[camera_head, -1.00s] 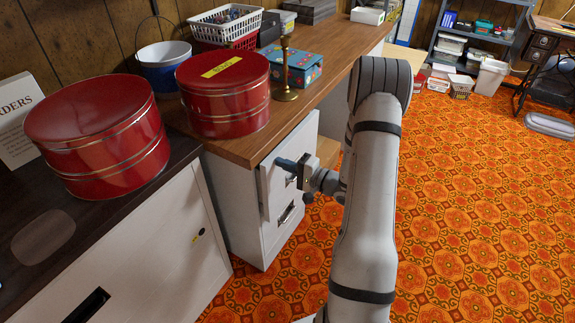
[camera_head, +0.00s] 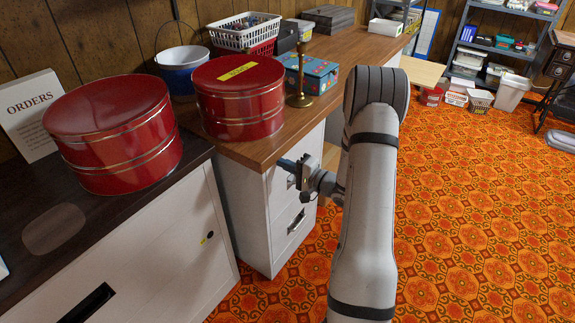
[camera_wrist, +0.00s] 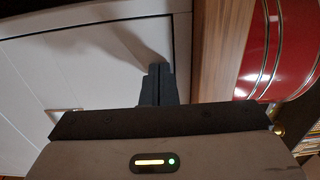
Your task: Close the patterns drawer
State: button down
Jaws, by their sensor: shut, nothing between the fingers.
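A white two-drawer cabinet (camera_head: 240,215) stands under the wooden desk top. Its upper drawer front (camera_head: 276,187) looks about flush with the cabinet, but I cannot tell whether it is fully shut. My gripper (camera_head: 287,163) is shut and empty, at the upper part of this front, above the handle. In the wrist view the closed fingers (camera_wrist: 158,84) point at the white front (camera_wrist: 85,65) close to its edge and seem to touch it. The lower drawer (camera_head: 292,232) looks closed. No drawer label is readable, and my arm hides some of the right side.
Red tins (camera_head: 240,105) stand on the desk and on a dark counter (camera_head: 150,195) at left. A brass candlestick (camera_head: 299,85) stands near the desk edge above the drawer. The orange patterned floor (camera_head: 470,220) is clear at right.

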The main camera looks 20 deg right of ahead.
jog(key=v, duration=1.4)
jog(key=s+a+r+n+g+y+p, duration=0.1)
jog(key=s+a+r+n+g+p, duration=0.35)
jog(key=a+r+g, duration=0.4)
jog(key=s+a+r+n+g+p, duration=0.3)
jog(key=s+a+r+g+p, duration=0.25)
jog(key=a+r, duration=0.5)
jog(key=s+r+n+h+p, duration=0.2)
jog(key=s+r+h+p, duration=0.2)
jog(key=r, duration=0.3)
jog(key=s+d+r+n+t+h+p, duration=0.1)
jog(key=s+r+h+p, duration=0.4)
jog(key=r+h+p, duration=0.1)
notch_tip(320, 180, up, 3)
jog(key=shift+s+f+n+t+h, duration=0.2)
jog(key=shift+s+n+t+h, duration=0.15)
jog(key=shift+h, duration=0.15)
jog(key=shift+d, duration=0.15)
